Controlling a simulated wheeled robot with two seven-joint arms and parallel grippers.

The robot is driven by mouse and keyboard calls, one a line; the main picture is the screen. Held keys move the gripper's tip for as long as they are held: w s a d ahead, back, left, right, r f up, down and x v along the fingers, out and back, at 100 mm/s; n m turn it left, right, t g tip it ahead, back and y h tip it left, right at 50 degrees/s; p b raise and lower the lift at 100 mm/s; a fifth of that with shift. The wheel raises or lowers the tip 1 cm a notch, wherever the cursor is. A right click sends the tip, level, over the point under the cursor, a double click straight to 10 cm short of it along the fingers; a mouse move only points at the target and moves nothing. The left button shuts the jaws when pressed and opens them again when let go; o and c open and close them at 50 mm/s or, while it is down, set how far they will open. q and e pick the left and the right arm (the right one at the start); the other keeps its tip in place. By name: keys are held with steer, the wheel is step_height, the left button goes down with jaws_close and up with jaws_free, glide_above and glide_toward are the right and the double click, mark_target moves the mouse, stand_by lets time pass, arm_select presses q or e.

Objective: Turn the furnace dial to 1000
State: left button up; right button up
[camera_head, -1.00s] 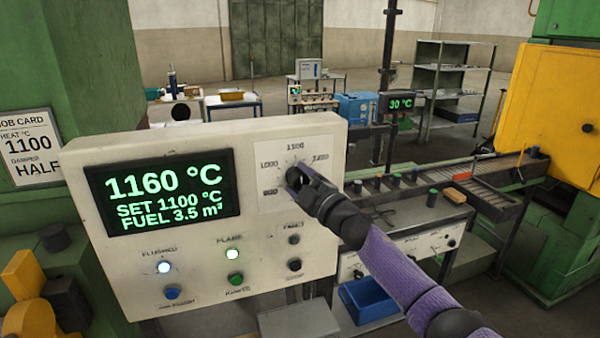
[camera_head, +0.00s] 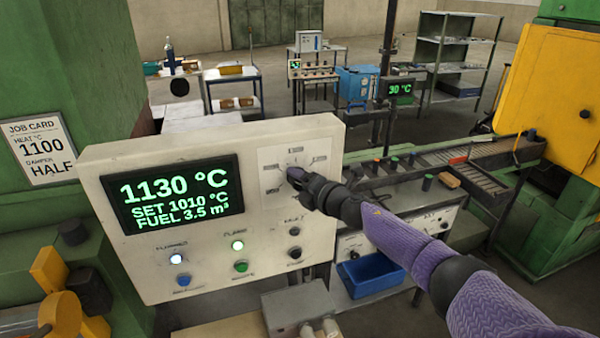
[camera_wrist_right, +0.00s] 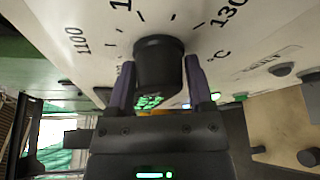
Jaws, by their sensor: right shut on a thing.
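The furnace panel (camera_head: 130,262) stands in front of me with a dark display (camera_head: 175,196) reading 1130 °C, SET 1010 °C, FUEL 3.5 m³. The dial's scale plate (camera_head: 317,160) is at the panel's upper right. My right gripper (camera_head: 297,175) covers most of the dial in the head view. In the right wrist view the black dial knob (camera_wrist_right: 158,62) sits between the two fingers of my right gripper (camera_wrist_right: 160,85), which is shut on it. The knob's pointer is hidden. My left gripper is not in view.
A job card (camera_head: 40,148) on the green wall at left reads HEAT 1100, DAMPER HALF. Buttons and lit lamps (camera_head: 237,245) sit low on the panel. A blue bin (camera_head: 370,275) and a roller conveyor (camera_head: 480,175) are at right.

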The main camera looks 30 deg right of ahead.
steer(key=shift+n+h+p, duration=0.3)
steer(key=shift+n+p, duration=0.3)
steer(key=shift+p, duration=0.05)
steer(key=o, duration=1.3)
steer(key=shift+c, duration=0.2)
steer(key=shift+s+d+r, duration=0.1)
steer(key=shift+s, duration=0.4)
steer(key=s+r, duration=0.1)
steer(key=s, duration=0.7)
steer(key=shift+s+d+r+b, duration=0.3)
steer(key=shift+d+r+b, duration=0.05)
steer(key=shift+d+b, duration=0.1)
